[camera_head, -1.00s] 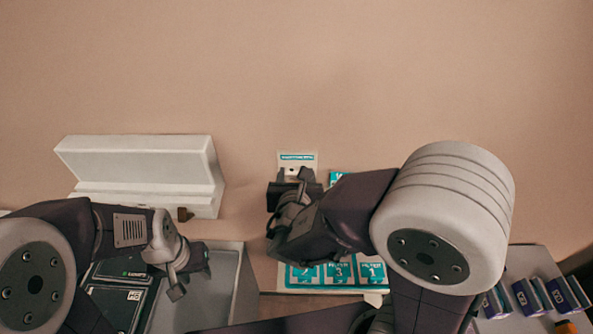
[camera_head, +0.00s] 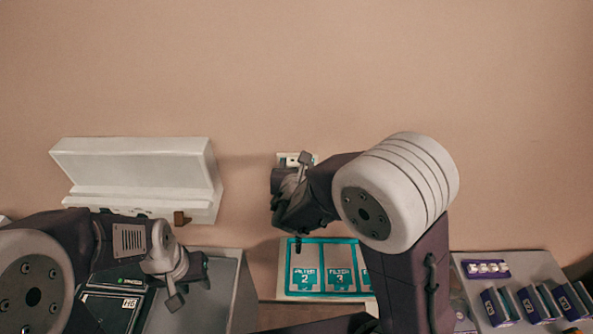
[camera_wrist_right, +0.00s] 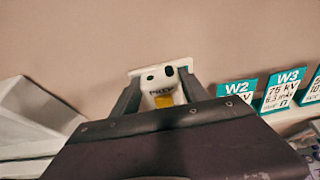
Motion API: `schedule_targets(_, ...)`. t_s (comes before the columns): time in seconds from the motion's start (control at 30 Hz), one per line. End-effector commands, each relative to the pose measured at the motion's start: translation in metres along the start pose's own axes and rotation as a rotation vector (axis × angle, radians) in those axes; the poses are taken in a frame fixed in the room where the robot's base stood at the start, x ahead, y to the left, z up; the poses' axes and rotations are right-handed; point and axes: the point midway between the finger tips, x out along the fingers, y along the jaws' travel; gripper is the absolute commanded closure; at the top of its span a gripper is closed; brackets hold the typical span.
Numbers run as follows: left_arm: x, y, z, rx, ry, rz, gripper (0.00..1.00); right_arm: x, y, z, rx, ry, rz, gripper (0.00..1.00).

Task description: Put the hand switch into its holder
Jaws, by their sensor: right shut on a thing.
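I cannot tell whether switch and holder touch. My left gripper (camera_head: 189,283) is open and empty above a grey tray at the lower left.
A white open box-like unit (camera_head: 140,170) is on the wall at left. Teal filter cards (camera_head: 322,265) lie below my right gripper. Teal W2 and W3 cards (camera_wrist_right: 284,88) stand at right in the wrist view.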

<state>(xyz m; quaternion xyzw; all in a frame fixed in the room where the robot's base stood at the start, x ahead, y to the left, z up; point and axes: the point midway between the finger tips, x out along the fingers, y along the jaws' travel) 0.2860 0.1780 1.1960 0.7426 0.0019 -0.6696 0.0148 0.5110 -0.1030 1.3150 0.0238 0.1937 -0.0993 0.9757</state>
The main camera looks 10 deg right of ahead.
Motion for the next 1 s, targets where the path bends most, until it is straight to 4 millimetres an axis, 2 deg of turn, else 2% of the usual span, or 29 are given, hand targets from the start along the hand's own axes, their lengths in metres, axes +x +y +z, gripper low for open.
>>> schedule_targets(0.2,0.005,0.000,0.001,0.000,0.000,0.000,0.64,0.022,-0.001,-0.001,0.000,-0.001,-0.002,1.00)
schedule_targets(0.23,0.012,0.000,0.001,0.000,0.000,0.000,0.64,0.024,-0.001,-0.007,0.000,-0.001,-0.001,1.00)
schedule_targets(0.7,0.059,-0.001,0.006,0.000,0.000,0.000,0.64,0.038,-0.001,-0.044,0.001,-0.002,0.000,1.00)
schedule_targets(1.0,0.077,-0.002,0.008,0.000,0.000,0.000,0.64,0.044,-0.001,-0.057,0.000,-0.002,0.001,1.00)
